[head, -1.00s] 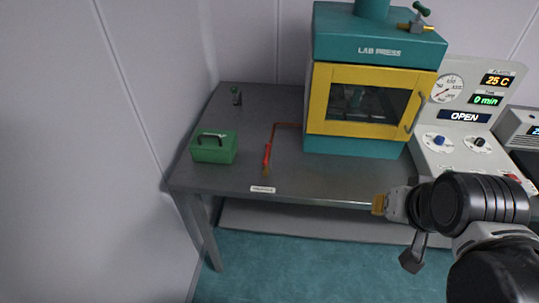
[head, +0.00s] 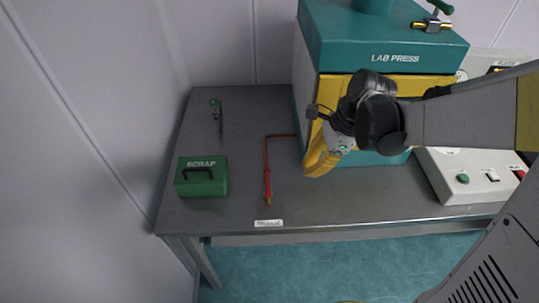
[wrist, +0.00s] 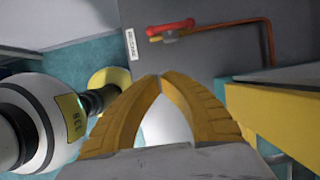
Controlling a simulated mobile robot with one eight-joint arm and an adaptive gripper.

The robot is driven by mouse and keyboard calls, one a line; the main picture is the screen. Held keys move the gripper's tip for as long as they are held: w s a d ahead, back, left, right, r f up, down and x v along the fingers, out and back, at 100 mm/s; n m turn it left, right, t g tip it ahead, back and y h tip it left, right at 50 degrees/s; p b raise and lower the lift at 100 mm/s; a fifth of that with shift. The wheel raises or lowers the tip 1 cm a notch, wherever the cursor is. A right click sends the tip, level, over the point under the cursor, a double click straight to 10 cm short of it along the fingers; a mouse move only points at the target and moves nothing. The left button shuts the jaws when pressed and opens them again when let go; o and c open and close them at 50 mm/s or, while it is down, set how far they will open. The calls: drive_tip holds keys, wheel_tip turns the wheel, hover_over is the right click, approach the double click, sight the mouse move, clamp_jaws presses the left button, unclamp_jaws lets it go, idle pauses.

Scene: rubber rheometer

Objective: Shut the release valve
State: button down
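A valve with a red lever handle (head: 267,184) sits on the bench at the front end of a thin copper pipe (head: 266,151). The lever lies in line with the pipe's front stretch. Its brass end (head: 268,202) points to the bench's front edge. The red lever also shows at the top of the wrist view (wrist: 171,28), beyond my fingertips. My gripper (head: 314,172) is to the right of the lever, apart from it, in front of the press. In the wrist view its yellow fingers (wrist: 160,76) meet at the tips with nothing between them.
A small white label (head: 268,223) is at the bench's front edge. A green scrap box (head: 202,180) stands left of the lever. The teal lab press (head: 380,42) stands behind my gripper, with a green-handled brass valve (head: 433,24) on top. Bench between box and lever is clear.

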sight(267, 184)
drive_tip(key=shift+s+d, duration=0.1)
drive_tip(key=shift+s, duration=0.05)
drive_tip(key=b+x, duration=0.4)
drive_tip(key=x, duration=0.6)
drive_tip(key=shift+f, duration=0.2)
drive_tip(key=a+b, duration=0.1)
drive_tip(key=a, duration=0.1)
drive_tip(key=shift+a+r, duration=0.1)
drive_tip(key=shift+a, duration=0.25)
drive_tip(key=shift+a+r, duration=0.1)
drive_tip(key=shift+a, duration=0.6)
